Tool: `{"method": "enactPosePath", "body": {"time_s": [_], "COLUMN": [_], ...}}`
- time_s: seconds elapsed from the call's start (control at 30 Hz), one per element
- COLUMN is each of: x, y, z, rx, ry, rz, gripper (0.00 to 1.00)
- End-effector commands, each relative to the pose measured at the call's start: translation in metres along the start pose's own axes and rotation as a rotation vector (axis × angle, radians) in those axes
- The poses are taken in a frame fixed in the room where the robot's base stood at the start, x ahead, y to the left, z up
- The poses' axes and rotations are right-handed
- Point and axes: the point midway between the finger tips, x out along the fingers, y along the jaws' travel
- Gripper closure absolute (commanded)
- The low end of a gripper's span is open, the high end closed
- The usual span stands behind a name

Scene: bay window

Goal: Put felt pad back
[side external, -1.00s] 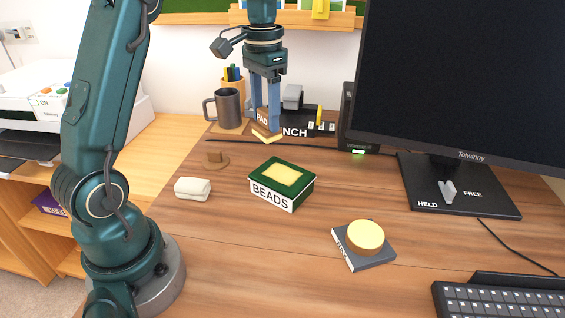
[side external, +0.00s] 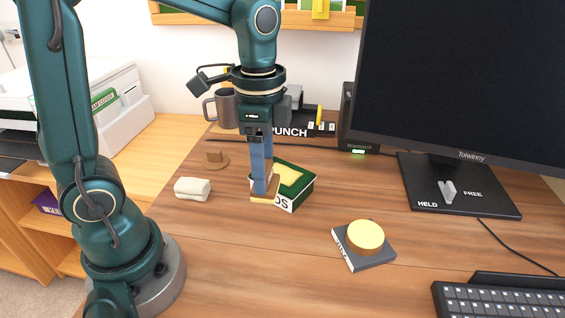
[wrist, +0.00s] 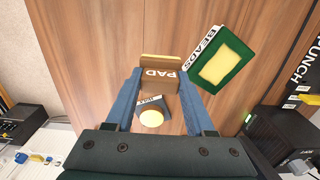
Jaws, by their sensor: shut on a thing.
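The felt pad, a brown block lettered PAD with a yellow edge, is held between the two blue fingers of my gripper (side external: 262,190). It shows best in the wrist view (wrist: 158,82); in the side view its yellow bottom (side external: 264,199) shows below the fingertips. I cannot tell whether it touches the table. The green BEADS box (side external: 298,183), with a yellow square on top, is just right of the pad in both views. It is partly hidden by my gripper in the side view. A gap shows between them in the wrist view (wrist: 220,65).
A dark grey block (side external: 372,260) with a round yellow top lies to the right. A white block (side external: 192,189) and a brown round piece (side external: 214,161) lie left. A mug (side external: 222,107), PUNCH stand (side external: 290,131) and monitor base (side external: 480,199) are behind. The front middle table is clear.

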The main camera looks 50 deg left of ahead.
Motion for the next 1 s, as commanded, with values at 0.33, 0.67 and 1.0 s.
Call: {"method": "enactPosePath", "body": {"time_s": [0.33, 0.67, 1.0], "x": [0.045, 0.066, 0.103], "y": [0.053, 0.073, 0.073], "z": [-0.051, -0.072, -0.072], "rx": [0.008, -0.003, -0.004], "ry": [-0.006, -0.004, -0.003], "rz": [0.004, 0.002, 0.002], "gripper": [0.91, 0.91, 0.91]}}
